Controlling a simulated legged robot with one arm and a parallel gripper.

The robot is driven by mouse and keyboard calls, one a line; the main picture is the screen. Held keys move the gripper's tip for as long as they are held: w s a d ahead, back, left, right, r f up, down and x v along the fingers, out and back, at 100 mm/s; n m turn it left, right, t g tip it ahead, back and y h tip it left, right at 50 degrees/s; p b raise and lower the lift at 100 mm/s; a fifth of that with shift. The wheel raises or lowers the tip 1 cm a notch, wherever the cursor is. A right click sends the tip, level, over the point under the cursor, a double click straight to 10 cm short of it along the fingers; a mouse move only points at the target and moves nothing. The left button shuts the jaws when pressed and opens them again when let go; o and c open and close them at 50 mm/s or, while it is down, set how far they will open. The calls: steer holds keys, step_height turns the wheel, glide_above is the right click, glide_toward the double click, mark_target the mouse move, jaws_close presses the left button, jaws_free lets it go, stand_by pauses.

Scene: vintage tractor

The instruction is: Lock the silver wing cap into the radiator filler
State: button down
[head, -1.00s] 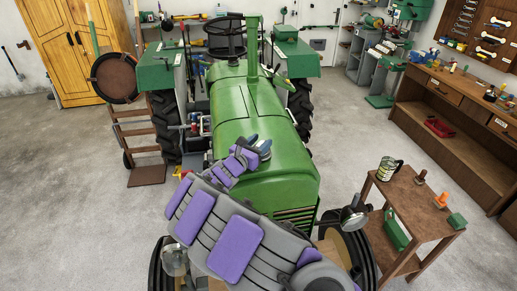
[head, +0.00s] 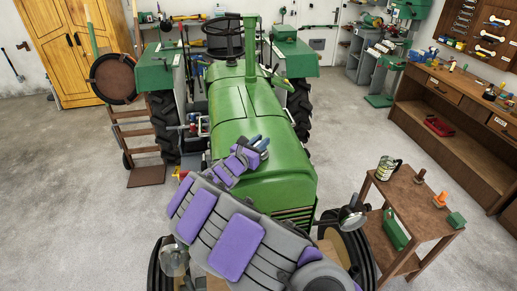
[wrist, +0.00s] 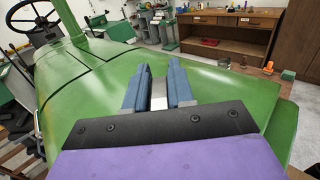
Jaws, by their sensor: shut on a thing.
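The green tractor hood (head: 285,180) fills the middle of the head view, with my arm across its left side. My gripper (head: 260,142) is over the top of the hood. In the wrist view my gripper (wrist: 159,85) has its two blue-grey fingers shut on a silver piece, the wing cap (wrist: 159,96). Only a narrow strip of the cap shows between the fingers; its lower part is hidden. The radiator filler cannot be made out in either view, so I cannot tell whether the cap touches it.
A headlamp (head: 353,216) sticks out at the hood's front right. A small brown cart (head: 415,212) stands to the right with a can (head: 386,168) and several small items. A long workbench (head: 450,130) lines the right wall. The exhaust pipe (head: 251,50) rises from the hood.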

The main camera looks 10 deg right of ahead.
steer(key=shift+a+r+p, duration=0.1)
steer(key=shift+r+p, duration=0.25)
steer(key=shift+r, duration=0.2)
steer(key=r+p, duration=0.1)
steer(key=r, duration=0.2)
steer(key=shift+a+p, duration=0.2)
steer(key=shift+p, duration=0.2)
steer(key=s+b, duration=0.3)
steer(key=s, duration=1.3)
steer(key=shift+r, duration=0.45)
steer(key=shift+d, duration=0.1)
